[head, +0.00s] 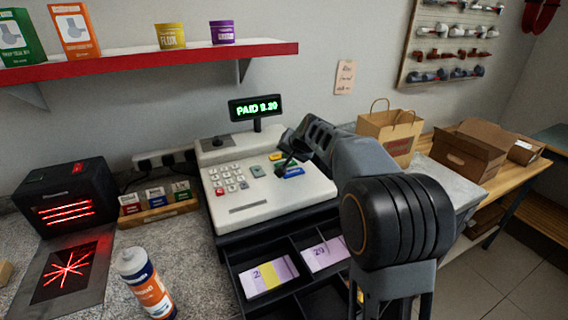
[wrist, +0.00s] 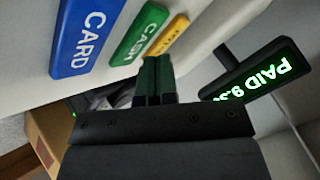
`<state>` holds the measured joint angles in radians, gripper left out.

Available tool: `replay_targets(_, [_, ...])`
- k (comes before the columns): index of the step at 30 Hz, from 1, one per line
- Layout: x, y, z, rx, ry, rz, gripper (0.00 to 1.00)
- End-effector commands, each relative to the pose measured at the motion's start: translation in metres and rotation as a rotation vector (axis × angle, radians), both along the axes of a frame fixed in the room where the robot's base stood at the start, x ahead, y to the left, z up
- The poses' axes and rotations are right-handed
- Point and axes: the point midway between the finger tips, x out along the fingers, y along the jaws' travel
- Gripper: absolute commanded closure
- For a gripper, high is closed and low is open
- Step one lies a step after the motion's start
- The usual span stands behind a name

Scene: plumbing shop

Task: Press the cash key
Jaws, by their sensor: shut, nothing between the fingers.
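The white cash register (head: 262,205) stands on the counter with its drawer open below. In the wrist view, the green cash key (wrist: 140,33) lies between the blue card key (wrist: 82,38) and a small yellow key (wrist: 169,36). My gripper (wrist: 155,68) is shut and empty, with its fingertips close to the cash key's near end. I cannot tell whether they touch it. In the head view my gripper (head: 282,168) hangs over the coloured keys and hides the cash key. The blue card key (head: 291,172) shows beside it.
The register's display (head: 255,107) reads PAID with an amount; it also shows close by in the wrist view (wrist: 262,75). The open drawer (head: 290,255) holds banknotes. A bottle (head: 146,283), a black scanner (head: 66,198) and a paper bag (head: 388,135) stand around.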

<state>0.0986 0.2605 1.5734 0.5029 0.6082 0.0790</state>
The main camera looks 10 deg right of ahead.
Motion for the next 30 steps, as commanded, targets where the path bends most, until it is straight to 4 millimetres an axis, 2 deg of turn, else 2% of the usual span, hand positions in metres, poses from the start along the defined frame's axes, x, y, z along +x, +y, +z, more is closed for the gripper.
replay_targets(5, [0.000, 0.000, 0.010, 0.000, -0.001, -0.001, 1.00])
replay_targets(19, [0.000, 0.000, 0.057, 0.000, 0.000, 0.000, 1.00])
replay_targets(30, [0.000, 0.000, 0.060, 0.000, 0.000, 0.000, 1.00])
